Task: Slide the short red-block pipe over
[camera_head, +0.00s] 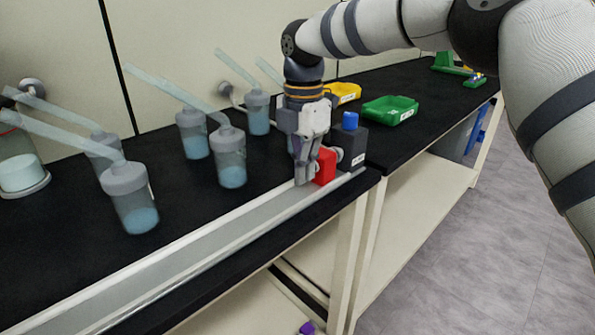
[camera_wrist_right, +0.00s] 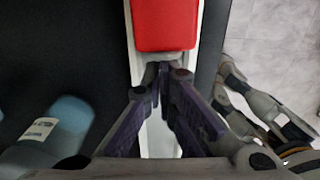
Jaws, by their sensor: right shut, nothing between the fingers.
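The red block (camera_head: 326,167) sits on the pale rail (camera_head: 200,262) near its far end, at the front edge of the black bench. My right gripper (camera_head: 302,178) points down over the rail, just left of the red block, with its fingers shut and empty. In the right wrist view, the fingertips (camera_wrist_right: 165,70) are at the near edge of the red block (camera_wrist_right: 165,25); I cannot tell if they touch. No separate pipe shape shows clearly. Part of what looks like my left gripper (camera_wrist_right: 238,95) shows at the right of the wrist view.
A dark box with a blue knob (camera_head: 350,143) stands at the rail's far end, beyond the red block. Several flasks with blue contents, such as one at front left (camera_head: 135,205), stand behind the rail. Green (camera_head: 390,108) and yellow (camera_head: 346,93) trays lie farther back.

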